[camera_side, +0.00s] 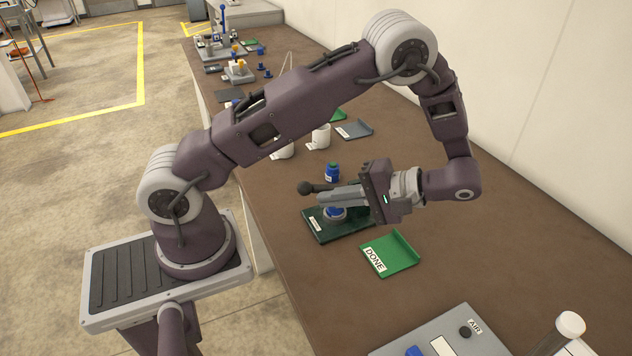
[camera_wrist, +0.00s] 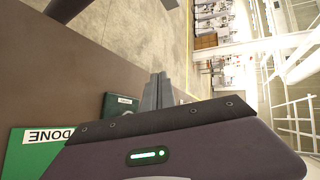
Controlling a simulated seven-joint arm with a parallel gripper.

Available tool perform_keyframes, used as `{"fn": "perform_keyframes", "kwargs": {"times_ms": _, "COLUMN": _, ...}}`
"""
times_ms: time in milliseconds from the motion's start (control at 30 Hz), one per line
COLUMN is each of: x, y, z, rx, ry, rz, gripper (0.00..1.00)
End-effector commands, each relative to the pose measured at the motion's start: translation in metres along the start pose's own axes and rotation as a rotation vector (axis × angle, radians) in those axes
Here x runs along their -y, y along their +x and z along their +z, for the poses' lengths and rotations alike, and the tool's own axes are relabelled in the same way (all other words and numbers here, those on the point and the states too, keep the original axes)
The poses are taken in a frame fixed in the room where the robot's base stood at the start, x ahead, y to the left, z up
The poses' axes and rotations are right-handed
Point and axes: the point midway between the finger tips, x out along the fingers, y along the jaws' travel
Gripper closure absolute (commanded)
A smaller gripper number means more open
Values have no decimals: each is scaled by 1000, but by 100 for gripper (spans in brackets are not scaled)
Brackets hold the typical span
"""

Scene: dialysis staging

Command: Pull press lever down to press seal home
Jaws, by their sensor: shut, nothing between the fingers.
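The press lever shows in the side view as a dark round knob (camera_side: 305,188) on a short dark rod. The rest of the lever is hidden behind my gripper. My gripper (camera_side: 320,197) is shut and empty, its fingers pointing left just beside the knob; I cannot tell if they touch the lever. A blue round part with a pale ring (camera_side: 335,213) sits below the fingers on a dark green base (camera_side: 318,236). In the wrist view the shut fingers (camera_wrist: 158,80) stand in front of the dark green base (camera_wrist: 112,111). The seal cannot be made out.
A green DONE tray (camera_side: 404,248) lies close to the base. A grey AIR box (camera_side: 445,335) is at the front. White cups (camera_side: 320,137) and a grey tray (camera_side: 354,130) are farther back.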

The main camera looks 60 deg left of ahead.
Motion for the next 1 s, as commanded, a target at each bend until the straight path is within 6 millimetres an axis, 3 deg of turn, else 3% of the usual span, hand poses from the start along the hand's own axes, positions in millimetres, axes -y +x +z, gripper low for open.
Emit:
{"fn": "perform_keyframes", "kwargs": {"times_ms": 33, "x": 19, "y": -20, "z": -25, "rx": 96, "ry": -102, "rz": 188, "gripper": 100}}
{"fn": "perform_keyframes", "kwargs": {"times_ms": 133, "x": 58, "y": -50, "z": -63, "rx": 204, "ry": -250, "rz": 470, "gripper": 100}}
{"fn": "perform_keyframes", "kwargs": {"times_ms": 200, "x": 80, "y": -60, "z": -80, "rx": 235, "ry": -316, "rz": 586, "gripper": 100}}
{"fn": "perform_keyframes", "kwargs": {"times_ms": 300, "x": 94, "y": -65, "z": -89, "rx": 249, "ry": -354, "rz": 655, "gripper": 100}}
{"fn": "perform_keyframes", "kwargs": {"times_ms": 467, "x": 81, "y": -49, "z": -87, "rx": 252, "ry": -354, "rz": 656, "gripper": 100}}
{"fn": "perform_keyframes", "kwargs": {"times_ms": 833, "x": 30, "y": 13, "z": -76, "rx": 253, "ry": -352, "rz": 651, "gripper": 100}}
{"fn": "perform_keyframes", "kwargs": {"times_ms": 1000, "x": 24, "y": 37, "z": -69, "rx": 251, "ry": -353, "rz": 652, "gripper": 100}}
